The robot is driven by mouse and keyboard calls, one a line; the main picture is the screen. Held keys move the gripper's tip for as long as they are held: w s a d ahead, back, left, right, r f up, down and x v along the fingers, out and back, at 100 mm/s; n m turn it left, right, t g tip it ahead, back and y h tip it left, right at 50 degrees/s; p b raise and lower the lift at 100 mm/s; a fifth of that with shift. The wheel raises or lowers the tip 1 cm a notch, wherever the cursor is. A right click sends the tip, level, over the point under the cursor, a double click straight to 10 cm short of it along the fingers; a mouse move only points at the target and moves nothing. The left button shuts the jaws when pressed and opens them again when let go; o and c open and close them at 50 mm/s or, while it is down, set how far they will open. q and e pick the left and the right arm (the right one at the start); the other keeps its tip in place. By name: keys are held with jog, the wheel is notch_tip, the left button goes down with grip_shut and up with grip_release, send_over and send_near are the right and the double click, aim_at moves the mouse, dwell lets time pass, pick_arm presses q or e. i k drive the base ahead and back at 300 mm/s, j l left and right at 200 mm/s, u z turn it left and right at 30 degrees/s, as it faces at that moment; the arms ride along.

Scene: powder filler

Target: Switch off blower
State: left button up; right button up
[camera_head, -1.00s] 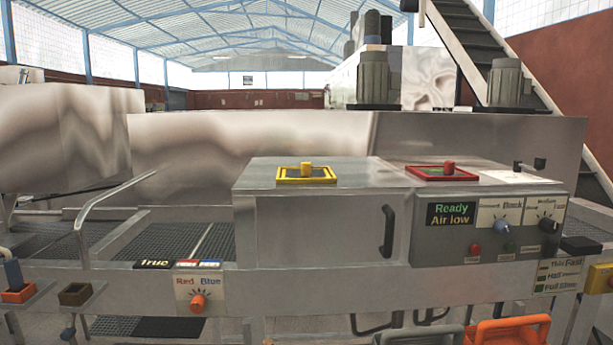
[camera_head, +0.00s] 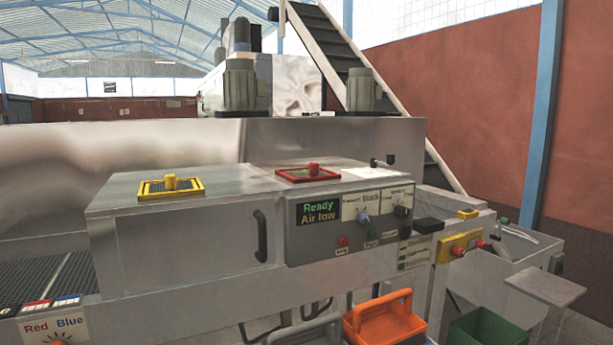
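The control panel (camera_head: 338,236) is on the front of the steel machine, right of centre. Its display (camera_head: 319,213) reads "Ready" and "Air low". Beside the display are a blue-grey knob (camera_head: 363,219) and a black knob (camera_head: 402,211) on white label plates whose print is too small to read surely. Below are a red button (camera_head: 343,241) and a dark green button (camera_head: 373,235). I cannot tell which control belongs to the blower. Neither of my grippers is in view.
An orange basket (camera_head: 384,319) and a grey handle sit low in front of the machine. A yellow box (camera_head: 461,245) with red buttons, a green bin (camera_head: 486,329) and a grey side table (camera_head: 545,287) stand at the right. A conveyor (camera_head: 335,50) rises behind.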

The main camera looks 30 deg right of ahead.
aim_at(405, 229)
jog(key=z, duration=1.4)
jog(key=i+l, duration=0.35)
jog(key=i+l+z, duration=0.15)
jog(key=i+l, duration=0.25)
jog(key=i, duration=0.2)
jog(key=i+l, duration=0.3)
jog(key=i, duration=0.2)
jog(key=i+l+z, duration=0.1)
jog(key=i+l, duration=0.2)
jog(key=i, duration=0.2)
